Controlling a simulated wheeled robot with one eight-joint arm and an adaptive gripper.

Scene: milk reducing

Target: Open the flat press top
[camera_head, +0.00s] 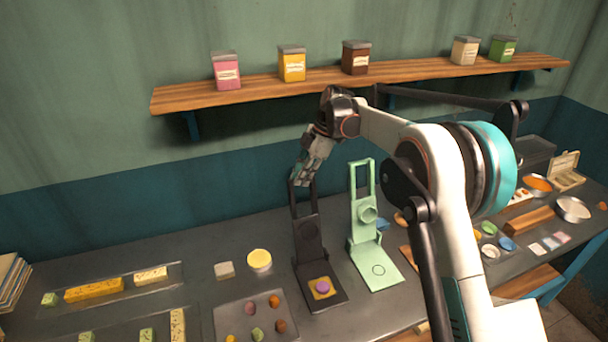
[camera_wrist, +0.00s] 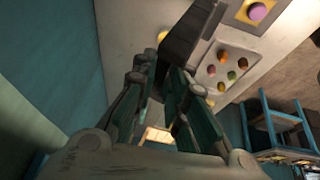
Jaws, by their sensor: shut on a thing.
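The black flat press (camera_head: 320,298) stands on the grey table. Its top (camera_head: 308,232) is raised, standing nearly upright at the back of the base. A purple round piece (camera_head: 322,287) lies on a yellow square on the base; it also shows in the wrist view (camera_wrist: 257,12). My gripper (camera_head: 302,180) is at the upper end of the top, shut on its frame-like handle. In the wrist view the dark top (camera_wrist: 190,42) runs up from between my fingers (camera_wrist: 160,110). The exact contact is partly hidden by the fingers.
A green press (camera_head: 376,275) with a round stamp stands close on the right, its top also raised. A tray (camera_head: 232,318) with small coloured pieces lies front left. A yellow round dish (camera_head: 259,260) is left of the black press. A wooden shelf (camera_head: 190,97) with jars hangs above.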

